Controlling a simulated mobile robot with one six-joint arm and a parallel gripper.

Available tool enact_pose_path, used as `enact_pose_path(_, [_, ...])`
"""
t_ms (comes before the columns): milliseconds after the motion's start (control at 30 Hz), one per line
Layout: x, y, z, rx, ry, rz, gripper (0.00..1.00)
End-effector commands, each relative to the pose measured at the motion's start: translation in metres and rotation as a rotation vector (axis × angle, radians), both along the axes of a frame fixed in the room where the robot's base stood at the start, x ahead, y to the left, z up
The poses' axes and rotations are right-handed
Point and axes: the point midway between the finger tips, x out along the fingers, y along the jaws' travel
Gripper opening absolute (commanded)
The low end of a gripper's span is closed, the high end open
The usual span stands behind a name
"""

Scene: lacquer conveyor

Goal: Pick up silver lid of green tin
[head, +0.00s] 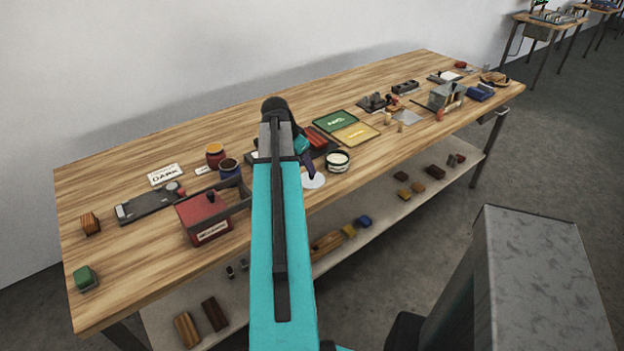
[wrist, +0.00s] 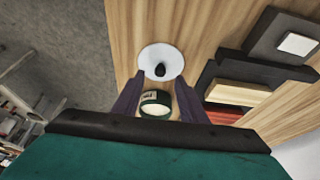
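The silver lid (wrist: 160,61) is a pale round disc with a black knob, on the wooden table near its front edge in the wrist view. In the head view the lid (head: 316,181) is partly hidden by my arm. The green tin (head: 338,163) is uncovered beside it, with a pale top surface showing. In the wrist view the tin (wrist: 154,104) appears between my fingers. My gripper (wrist: 155,80) is open with nothing between its fingertips. The lid appears just beyond the tips; I cannot tell the exact height above it.
Green and yellow panels (head: 348,127) and a dark tray with red pieces (head: 318,140) lie behind the tin. A red box (head: 212,212) and red and blue tins stand left of my arm. The table's front edge is close to the lid. A lower shelf (head: 385,212) holds several blocks.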

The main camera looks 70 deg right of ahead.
Motion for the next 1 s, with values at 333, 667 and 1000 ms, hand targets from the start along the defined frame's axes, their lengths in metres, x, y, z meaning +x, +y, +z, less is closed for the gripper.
enact_pose_path(333, [-0.008, -0.012, -0.024, 0.003, 0.001, -0.002, 0.39])
enact_pose_path(667, [-0.011, -0.018, -0.042, 0.001, -0.001, -0.001, 0.39])
enact_pose_path(1000, [-0.012, -0.018, -0.042, 0.000, 0.000, -0.002, 0.39])
